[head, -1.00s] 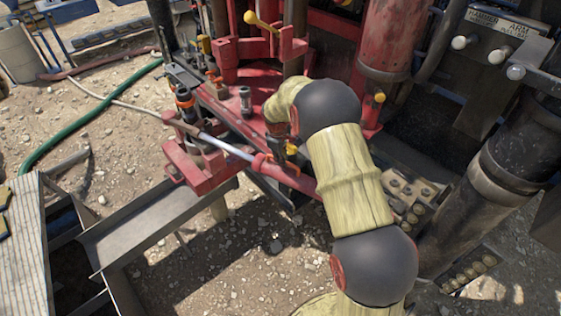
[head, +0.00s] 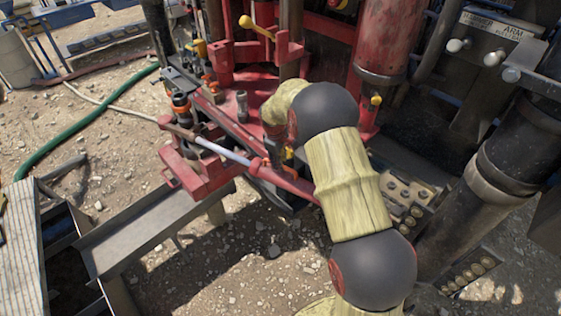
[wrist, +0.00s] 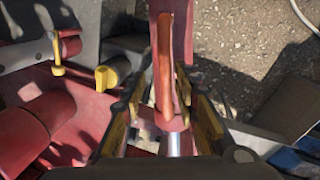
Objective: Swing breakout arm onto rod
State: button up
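The red arm assembly (head: 285,182) of the rig lies low and slanting, with a silver piston rod (head: 222,150) running into its red end. In the wrist view, an upright orange handle (wrist: 165,65) stands over a red bar (wrist: 181,40), with a silver rod (wrist: 175,143) below. My gripper (wrist: 166,122) is open, its yellow-padded fingers on either side of the handle's lower part, with gaps visible. In the head view my gripper (head: 274,150) is over the red arm, partly hidden by my wrist. A brown vertical rod (head: 292,38) stands behind. Contact cannot be told.
A yellow-knobbed lever (head: 256,26) and red rig frame stand behind my gripper. A thick red cylinder (head: 381,45) and dark pipe (head: 500,165) are on the right. A grey metal channel (head: 150,232) is front left. A green hose (head: 70,137) lies on gravel.

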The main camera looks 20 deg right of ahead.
notch_tip(320, 180, up, 11)
jog(key=s+a, duration=0.1)
jog(key=shift+s+a+r, duration=0.15)
jog(key=shift+a+r, duration=0.05)
jog(key=shift+a, duration=0.2)
dwell(0.3)
jog(key=s+a+f+m+g, duration=0.15)
jog(key=s+m, duration=0.25)
jog(key=s, duration=0.4)
jog(key=s+a+r+m+t, duration=0.1)
jog(key=s+a+r+t, duration=0.1)
jog(key=s+r, duration=0.4)
jog(key=s+a+r+m+t+y, duration=0.1)
jog(key=s+a+r, duration=0.4)
jog(key=s, duration=0.8)
jog(key=s+a+r+m+t, duration=0.1)
jog(key=s+a+r+t, duration=0.2)
jog(key=s+r, duration=0.5)
jog(key=s, duration=0.2)
jog(key=shift+s+a+y, duration=0.3)
jog(key=shift+a+y, duration=0.05)
jog(key=shift+y, duration=0.05)
